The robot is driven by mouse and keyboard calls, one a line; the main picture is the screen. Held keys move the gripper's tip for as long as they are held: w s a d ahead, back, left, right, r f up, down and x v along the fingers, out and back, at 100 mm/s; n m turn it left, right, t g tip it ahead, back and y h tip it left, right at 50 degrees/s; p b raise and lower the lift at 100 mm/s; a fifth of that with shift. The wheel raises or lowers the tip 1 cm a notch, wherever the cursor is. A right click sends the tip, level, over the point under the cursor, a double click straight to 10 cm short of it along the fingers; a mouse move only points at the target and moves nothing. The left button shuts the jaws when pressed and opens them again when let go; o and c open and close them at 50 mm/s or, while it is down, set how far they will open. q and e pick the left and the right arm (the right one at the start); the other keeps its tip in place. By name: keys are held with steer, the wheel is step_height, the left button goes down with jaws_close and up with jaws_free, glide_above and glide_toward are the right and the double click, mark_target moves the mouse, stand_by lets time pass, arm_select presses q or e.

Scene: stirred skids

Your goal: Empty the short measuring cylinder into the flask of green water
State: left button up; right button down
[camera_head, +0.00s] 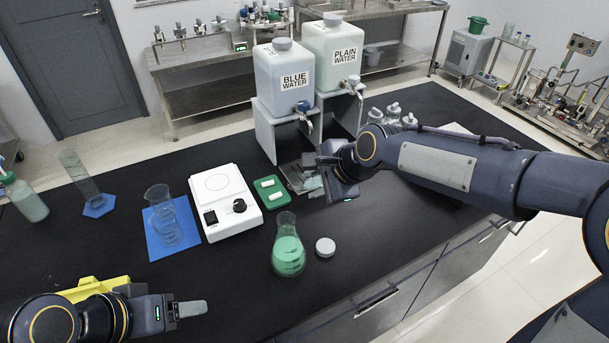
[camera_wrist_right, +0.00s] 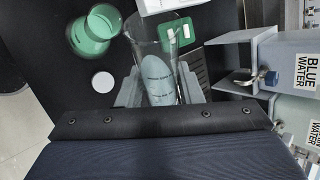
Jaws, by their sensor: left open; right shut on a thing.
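The flask of green water (camera_head: 288,255) stands upright on the black bench; it also shows in the right wrist view (camera_wrist_right: 90,38). My right gripper (camera_head: 318,185) is shut on a clear glass vessel, which I take to be the short measuring cylinder (camera_wrist_right: 158,72). It holds pale bluish liquid, and its mouth points toward the flask side in the wrist view. In the head view the gripper mostly hides it, behind and right of the flask and apart from it. My left gripper (camera_head: 190,309) is open and empty at the front left, seen side-on.
A round white cap (camera_head: 325,247) lies right of the flask. The water tanks (camera_head: 285,78) stand behind.

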steer(key=shift+f+b, duration=0.3)
steer(key=shift+f, duration=0.05)
steer(key=shift+f+t, duration=0.1)
steer(key=shift+t, duration=0.2)
steer(key=shift+f+n+t+h+b, duration=0.25)
steer(key=shift+n+t+h+b, duration=0.05)
steer(key=shift+n+t+h, duration=0.1)
steer(key=shift+w, duration=0.1)
